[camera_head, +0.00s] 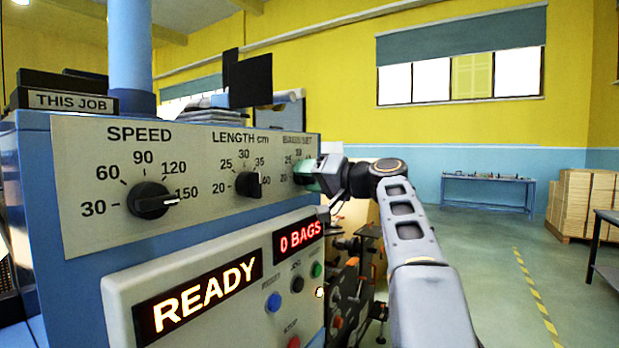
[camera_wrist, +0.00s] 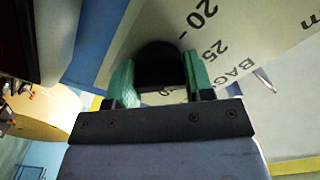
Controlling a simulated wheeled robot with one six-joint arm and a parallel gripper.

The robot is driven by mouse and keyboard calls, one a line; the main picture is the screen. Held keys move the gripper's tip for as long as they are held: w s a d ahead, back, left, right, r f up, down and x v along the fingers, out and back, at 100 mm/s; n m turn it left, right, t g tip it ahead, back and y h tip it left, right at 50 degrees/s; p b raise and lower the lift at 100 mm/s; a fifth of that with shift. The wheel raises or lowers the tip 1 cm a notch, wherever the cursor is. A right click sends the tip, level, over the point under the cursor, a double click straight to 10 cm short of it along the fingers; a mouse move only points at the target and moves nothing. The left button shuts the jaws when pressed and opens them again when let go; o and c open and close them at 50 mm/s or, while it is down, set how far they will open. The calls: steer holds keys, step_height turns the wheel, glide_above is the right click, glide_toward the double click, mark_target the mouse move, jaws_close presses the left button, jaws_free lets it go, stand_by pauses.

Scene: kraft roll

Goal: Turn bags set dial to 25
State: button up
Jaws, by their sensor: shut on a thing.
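The bags set dial (camera_wrist: 158,64) is a black knob on the machine's panel. In the wrist view my gripper (camera_wrist: 158,82) has its two green fingers on either side of the knob, shut on it. Printed numbers 20 and 25 show beside it. The dial's pointer is hidden, so its setting cannot be read. In the head view my gripper (camera_head: 308,176) is at the right end of the panel (camera_head: 80,220), covering most of the dial. The label BAGS SET (camera_head: 297,140) is partly visible above.
The speed dial (camera_head: 150,200) and length dial (camera_head: 249,184) sit to the left on the same panel. Below are the READY display (camera_head: 200,290), the 0 BAGS display (camera_head: 298,237) and several buttons. Open floor (camera_head: 490,270) lies to the right.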

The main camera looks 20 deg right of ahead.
steer(key=o, duration=0.9)
steer(key=b+v, duration=0.1)
steer(key=v, duration=1.2)
steer(key=shift+s+d, duration=0.25)
steer(key=shift+s, duration=0.1)
